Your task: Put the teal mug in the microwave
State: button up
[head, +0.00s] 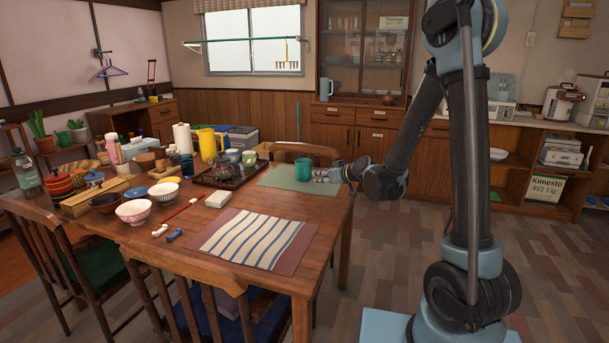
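The teal mug (303,169) stands upright on the green placemat (275,179) near the far right part of the wooden table. My gripper (322,175) is low over the table, just right of the mug, pointing left at it. It is small here, and I cannot tell whether its fingers touch the mug or how far apart they are. A white boxy appliance (501,88) on the back counter, partly hidden behind my arm, may be the microwave; its door is not clear to see.
The wooden table (333,208) holds a tray with a teapot (222,172), a yellow jug (207,145), bowls (163,191) and a striped mat (252,238). Chairs (190,290) line its near side. A rice cooker (562,103) stands right on the counter. Floor right of the table is clear.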

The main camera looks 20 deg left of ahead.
send_near(302, 171)
jog(key=f, duration=0.1)
jog(key=s+a+f, duration=0.1)
jog(key=a+f, duration=0.1)
jog(key=shift+s+a, duration=0.2)
jog(key=shift+s, duration=0.1)
jog(key=shift+r+x, duration=0.15)
jog(key=shift+x, duration=1.15)
jog(key=shift+r+x, duration=0.15)
jog(key=shift+x, duration=1.1)
jog(key=shift+a, duration=0.15)
grip_shut()
